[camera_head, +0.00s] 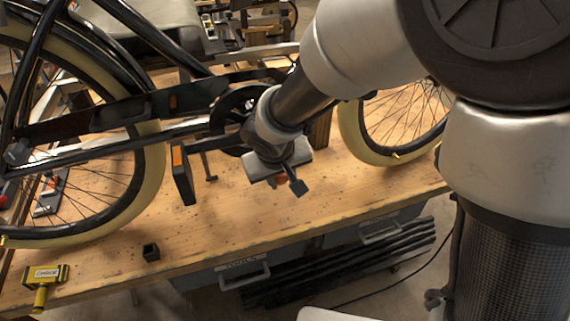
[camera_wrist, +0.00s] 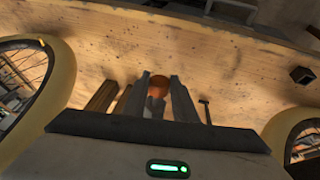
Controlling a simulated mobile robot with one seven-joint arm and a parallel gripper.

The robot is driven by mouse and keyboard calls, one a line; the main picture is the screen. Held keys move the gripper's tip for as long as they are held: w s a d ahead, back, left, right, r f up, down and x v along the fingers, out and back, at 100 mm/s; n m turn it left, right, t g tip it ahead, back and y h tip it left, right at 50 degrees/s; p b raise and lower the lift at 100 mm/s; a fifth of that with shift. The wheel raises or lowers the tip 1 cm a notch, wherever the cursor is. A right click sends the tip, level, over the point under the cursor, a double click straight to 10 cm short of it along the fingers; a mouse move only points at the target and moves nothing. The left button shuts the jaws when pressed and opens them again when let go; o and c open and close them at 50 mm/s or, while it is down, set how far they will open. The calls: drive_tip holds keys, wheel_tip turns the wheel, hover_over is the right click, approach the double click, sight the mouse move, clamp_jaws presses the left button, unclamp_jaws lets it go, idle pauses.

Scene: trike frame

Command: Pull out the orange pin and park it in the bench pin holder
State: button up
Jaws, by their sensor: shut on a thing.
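My gripper (camera_wrist: 159,82) is shut on the orange pin (camera_wrist: 158,87); its rounded orange head shows between the two grey fingers in the wrist view. In the head view a small bit of orange (camera_head: 282,180) shows just below my gripper (camera_head: 287,178), near the trike's crank. The rest of the pin is hidden, and I cannot tell whether its shaft is in the frame. The small black square holder (camera_head: 151,252) stands on the bench near its front edge, left of and apart from my gripper. It also shows at the upper right of the wrist view (camera_wrist: 302,75).
The black trike frame (camera_head: 110,117) and its cream-tyred wheels stand along the wooden bench (camera_head: 235,215). A yellow tool (camera_head: 45,274) lies at the front left. Bench around the holder is clear.

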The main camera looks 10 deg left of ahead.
drive_tip(key=shift+s+d+f+b, duration=0.15)
drive_tip(key=shift+s+d+b, duration=0.4)
drive_tip(key=shift+s, duration=0.4)
drive_tip(key=shift+s+d+f+b, duration=0.1)
drive_tip(key=shift+s+d+b, duration=0.45)
drive_tip(key=shift+s, duration=0.35)
